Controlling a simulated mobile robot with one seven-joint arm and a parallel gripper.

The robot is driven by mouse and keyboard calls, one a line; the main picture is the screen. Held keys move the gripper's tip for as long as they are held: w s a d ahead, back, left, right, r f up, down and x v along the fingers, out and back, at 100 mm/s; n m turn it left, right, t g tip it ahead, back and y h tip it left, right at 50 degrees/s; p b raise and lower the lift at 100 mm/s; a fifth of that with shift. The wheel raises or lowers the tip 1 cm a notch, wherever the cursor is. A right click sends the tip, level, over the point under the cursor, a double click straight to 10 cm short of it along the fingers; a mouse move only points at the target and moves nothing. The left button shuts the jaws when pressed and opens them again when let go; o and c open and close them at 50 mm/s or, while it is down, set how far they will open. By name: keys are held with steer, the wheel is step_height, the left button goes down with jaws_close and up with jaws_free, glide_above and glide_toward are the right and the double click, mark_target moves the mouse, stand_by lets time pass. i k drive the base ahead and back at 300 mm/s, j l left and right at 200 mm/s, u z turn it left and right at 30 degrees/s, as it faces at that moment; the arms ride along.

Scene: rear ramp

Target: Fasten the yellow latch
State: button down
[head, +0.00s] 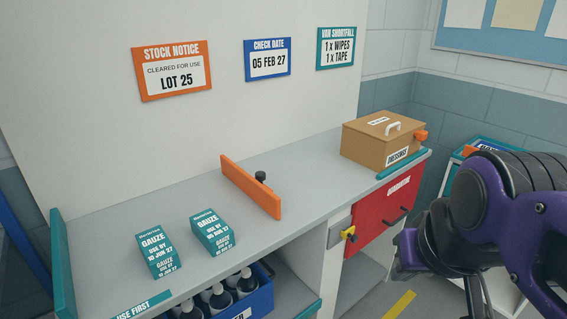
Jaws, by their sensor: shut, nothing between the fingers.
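The yellow latch (348,235) is small and sits at the left edge of the red front panel (376,220), by the pale upright of the counter. Its exact position against its catch is too small to tell. The red panel is marked QUARANTINE and has a dark handle (397,216). It looks flush with the counter front. My gripper (401,272) is at the right, in front of the counter and to the right of the latch. It is shut and empty, apart from the latch and the panel. Its fingertips are hard to make out.
A brown box (383,140) stands on the counter's right end. An orange divider (250,187) with a black knob and two gauze boxes (156,254) (213,233) stand further left. A blue crate of bottles (251,300) is below. Open floor lies before the red panel.

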mark_target(348, 233)
steer(key=k+j+u, duration=0.2)
steer(key=u, duration=0.2)
steer(key=l+z, duration=0.25)
steer(key=z, duration=0.2)
steer(key=i+l+u, duration=0.1)
steer(key=i, duration=0.2)
steer(key=i+l+u, duration=0.35)
steer(key=i+l, duration=0.2)
steer(key=l, duration=0.2)
steer(key=i+l+u, duration=0.2)
steer(key=i+l, duration=0.15)
steer(key=l, duration=0.3)
steer(key=i+l+u, duration=0.1)
steer(key=l, duration=0.25)
steer(key=k+j+z, duration=0.1)
steer(key=j, duration=0.2)
steer(key=k+j, duration=0.1)
steer(key=j, duration=0.15)
steer(key=z, duration=0.05)
